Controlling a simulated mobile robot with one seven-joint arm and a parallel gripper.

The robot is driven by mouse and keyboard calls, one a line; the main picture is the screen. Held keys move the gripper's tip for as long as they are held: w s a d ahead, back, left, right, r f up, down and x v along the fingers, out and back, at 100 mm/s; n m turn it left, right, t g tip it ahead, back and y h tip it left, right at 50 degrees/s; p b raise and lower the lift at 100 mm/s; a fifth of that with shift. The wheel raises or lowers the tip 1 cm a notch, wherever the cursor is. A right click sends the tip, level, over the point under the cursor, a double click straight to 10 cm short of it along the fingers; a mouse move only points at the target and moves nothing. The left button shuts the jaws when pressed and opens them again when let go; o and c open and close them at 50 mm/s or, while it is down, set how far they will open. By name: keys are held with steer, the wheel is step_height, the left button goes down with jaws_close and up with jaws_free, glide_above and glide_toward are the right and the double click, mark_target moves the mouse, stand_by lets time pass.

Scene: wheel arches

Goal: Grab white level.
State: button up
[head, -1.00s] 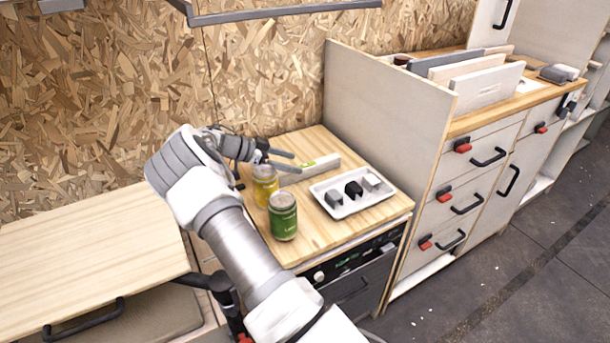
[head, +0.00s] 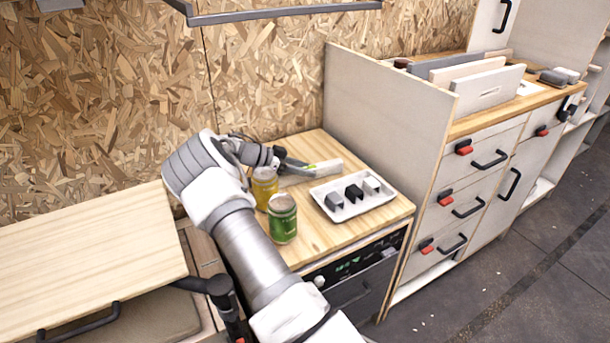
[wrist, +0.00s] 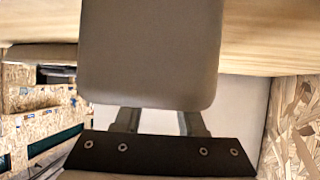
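The white level (head: 328,167) lies on the wooden counter by the back wall, a pale bar with a small green mark. My gripper (head: 300,166) is over its left part in the head view, and the fingers hide some of it. The fingers look open and apart. I cannot tell whether they touch the level. In the wrist view, my two fingers (wrist: 158,122) stand apart, partly hidden behind a large grey block, and the level cannot be made out.
A white tray (head: 350,211) with three small blocks lies to the right. A tall pale side panel (head: 385,130) bounds the counter (head: 322,240) on the right.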

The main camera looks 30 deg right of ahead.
jaws_close()
